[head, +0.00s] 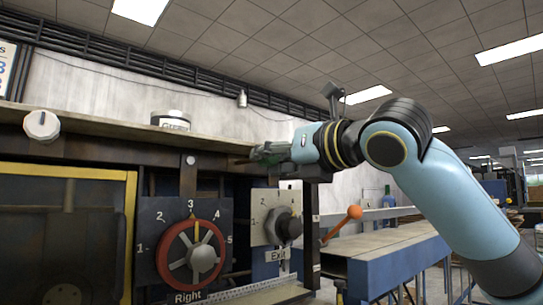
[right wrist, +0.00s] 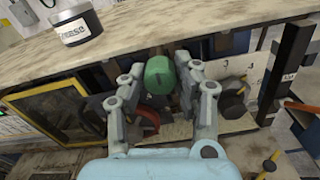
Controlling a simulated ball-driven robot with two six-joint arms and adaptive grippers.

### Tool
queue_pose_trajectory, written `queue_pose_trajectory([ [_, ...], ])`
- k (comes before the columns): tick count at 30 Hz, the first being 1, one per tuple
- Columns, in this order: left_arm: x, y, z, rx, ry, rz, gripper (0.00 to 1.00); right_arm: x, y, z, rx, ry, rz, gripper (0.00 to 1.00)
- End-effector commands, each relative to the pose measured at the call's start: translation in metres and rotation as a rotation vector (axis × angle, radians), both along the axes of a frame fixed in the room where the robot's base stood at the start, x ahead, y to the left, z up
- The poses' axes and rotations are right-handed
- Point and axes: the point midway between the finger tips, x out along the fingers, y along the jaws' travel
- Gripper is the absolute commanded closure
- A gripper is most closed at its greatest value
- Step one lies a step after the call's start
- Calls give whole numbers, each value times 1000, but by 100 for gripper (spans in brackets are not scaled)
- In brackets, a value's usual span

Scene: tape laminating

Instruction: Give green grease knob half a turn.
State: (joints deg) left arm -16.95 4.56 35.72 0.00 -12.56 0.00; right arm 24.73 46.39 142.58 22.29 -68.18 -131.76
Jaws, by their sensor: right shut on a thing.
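The green grease knob (right wrist: 160,75) shows in the right wrist view, under the front edge of the shelf and between the two fingers of my right gripper (right wrist: 161,82). The gripper is shut on the knob, with one finger on each side. In the head view my right gripper (head: 258,155) reaches in from the right at the shelf edge, above the Exit dial. There its fingers largely hide the knob, so I cannot read the knob's angle. My left gripper is not in view.
A jar labelled grease (head: 171,121) stands on the shelf (head: 110,126). Below are a red-rimmed dial (head: 192,254) marked Right and a dark Exit knob (head: 290,226). An orange-ball lever (head: 354,212) juts out at right. A white knob (head: 42,125) is at far left.

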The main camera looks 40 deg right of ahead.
Motion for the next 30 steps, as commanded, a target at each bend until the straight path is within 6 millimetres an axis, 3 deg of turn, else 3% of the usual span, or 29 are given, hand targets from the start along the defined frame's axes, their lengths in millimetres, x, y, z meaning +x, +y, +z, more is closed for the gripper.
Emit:
queue_pose_trajectory([
  [30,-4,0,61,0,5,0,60,0,1,2,887,72,-1,100],
])
